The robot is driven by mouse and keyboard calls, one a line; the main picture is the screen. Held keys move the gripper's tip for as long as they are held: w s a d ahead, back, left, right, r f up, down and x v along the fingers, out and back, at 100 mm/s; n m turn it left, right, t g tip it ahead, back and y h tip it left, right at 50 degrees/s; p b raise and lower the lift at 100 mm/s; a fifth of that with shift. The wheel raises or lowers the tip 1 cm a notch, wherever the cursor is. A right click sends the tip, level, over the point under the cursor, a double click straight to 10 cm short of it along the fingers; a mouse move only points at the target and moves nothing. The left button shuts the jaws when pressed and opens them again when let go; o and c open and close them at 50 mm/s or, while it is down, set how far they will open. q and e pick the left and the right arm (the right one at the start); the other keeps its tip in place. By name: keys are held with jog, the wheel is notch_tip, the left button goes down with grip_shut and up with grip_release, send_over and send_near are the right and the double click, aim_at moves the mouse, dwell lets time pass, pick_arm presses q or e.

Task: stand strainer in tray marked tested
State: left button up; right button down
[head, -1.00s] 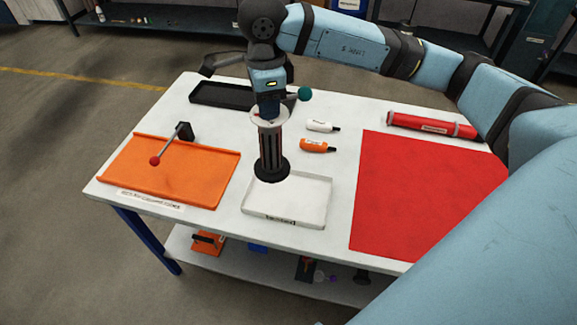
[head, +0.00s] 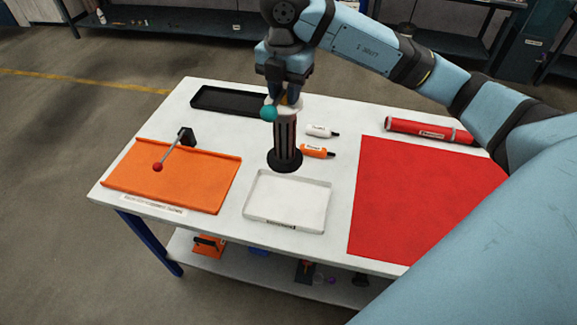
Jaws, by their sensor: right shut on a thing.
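The strainer (head: 286,145) is a dark slotted cylinder with a wide black foot and a pale collar at its top. My right gripper (head: 286,98) is shut on its upper end and holds it upright. A teal ball (head: 268,114) shows beside the collar. The foot appears just behind the back edge of the white tray (head: 259,222), outside it; I cannot tell whether it touches the table. The white tray is empty and has a label on its front wall, too small to read. My left gripper is not in view.
An orange tray (head: 205,190) lies at left, with a red-tipped lever (head: 171,152) by it. A black tray (head: 225,110) lies behind. White (head: 318,131) and orange (head: 313,151) bottles lie right of the strainer. A red mat (head: 420,200) and red tube (head: 410,127) are at right.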

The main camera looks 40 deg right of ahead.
aim_at(289, 156)
jog(key=m, duration=0.3)
jog(key=d+m, duration=0.1)
jog(key=m, duration=0.1)
jog(key=shift+s+r, duration=0.1)
jog(key=shift+r, duration=0.3)
jog(key=shift+f+m, duration=0.2)
jog(key=shift+m, duration=0.1)
notch_tip(289, 156, down, 14)
jog(key=shift+f+b, duration=0.15)
jog(key=shift+b, duration=0.15)
notch_tip(289, 156, down, 5)
jog(key=shift+f, duration=0.25)
jog(key=c, duration=0.9)
grip_release()
jog(key=shift+o, duration=0.2)
